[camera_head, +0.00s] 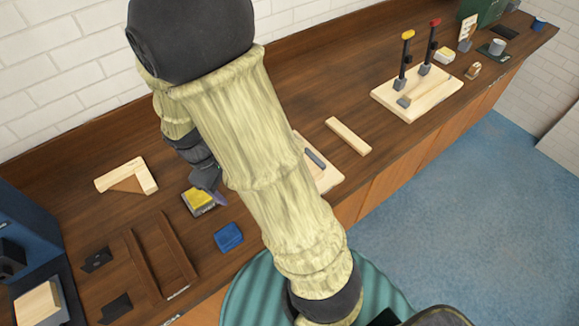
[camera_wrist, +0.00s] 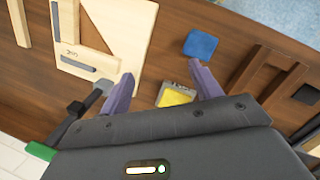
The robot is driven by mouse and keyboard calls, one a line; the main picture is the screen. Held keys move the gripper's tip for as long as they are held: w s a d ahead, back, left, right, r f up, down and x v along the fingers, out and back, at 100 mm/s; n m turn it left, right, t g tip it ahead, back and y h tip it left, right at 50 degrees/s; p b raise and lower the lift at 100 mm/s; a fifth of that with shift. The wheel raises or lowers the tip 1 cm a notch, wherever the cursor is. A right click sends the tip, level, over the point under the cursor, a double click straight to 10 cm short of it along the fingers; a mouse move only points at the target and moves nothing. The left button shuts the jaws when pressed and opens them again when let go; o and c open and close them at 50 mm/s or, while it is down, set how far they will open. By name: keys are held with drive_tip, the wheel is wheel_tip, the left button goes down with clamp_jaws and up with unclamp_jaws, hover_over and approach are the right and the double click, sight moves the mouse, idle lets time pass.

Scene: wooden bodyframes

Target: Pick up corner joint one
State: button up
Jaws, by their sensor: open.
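A pale L-shaped wooden corner piece with a brown triangle inside its angle (camera_head: 112,179) lies on the bench at the left in the head view. I see no label that tells whether it is corner joint one. My gripper (camera_wrist: 162,72) is open, its two purple fingers apart and nothing clamped between them. In the head view my gripper (camera_head: 212,192) is over the bench by a grey block with a yellow top (camera_head: 199,198). This block (camera_wrist: 176,97) shows between and below the fingers in the wrist view. Whether they touch it cannot be told.
A blue cloth (camera_head: 228,237) lies near the bench's front edge. Brown wooden rails (camera_head: 141,262) lie left of it. A pale board with a grey strip (camera_head: 325,178) is partly hidden by my arm. A plank (camera_head: 348,135) and clamp board (camera_head: 418,103) lie farther right.

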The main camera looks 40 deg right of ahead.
drive_tip(key=w+a+f+n+h+b, duration=0.1)
drive_tip(key=w+f+n+h, duration=0.2)
drive_tip(key=n, duration=0.1)
drive_tip(key=w+a+f+n+t+h+b, duration=0.1)
drive_tip(key=w+a+f+n+h, duration=0.1)
drive_tip(key=w+f+n+h, duration=0.1)
drive_tip(key=w+a+f+n+h+b, duration=0.1)
drive_tip(key=w+a+f+n+h, duration=0.1)
drive_tip(key=n+h, duration=0.3)
drive_tip(key=shift+w+f+t, duration=0.3)
drive_tip(key=shift+w+f, duration=0.2)
drive_tip(key=shift+f, duration=0.3)
drive_tip(key=p+x, duration=0.4)
drive_tip(key=x, duration=0.7)
drive_tip(key=shift+d, duration=0.3)
drive_tip(key=shift+d+f, duration=0.3)
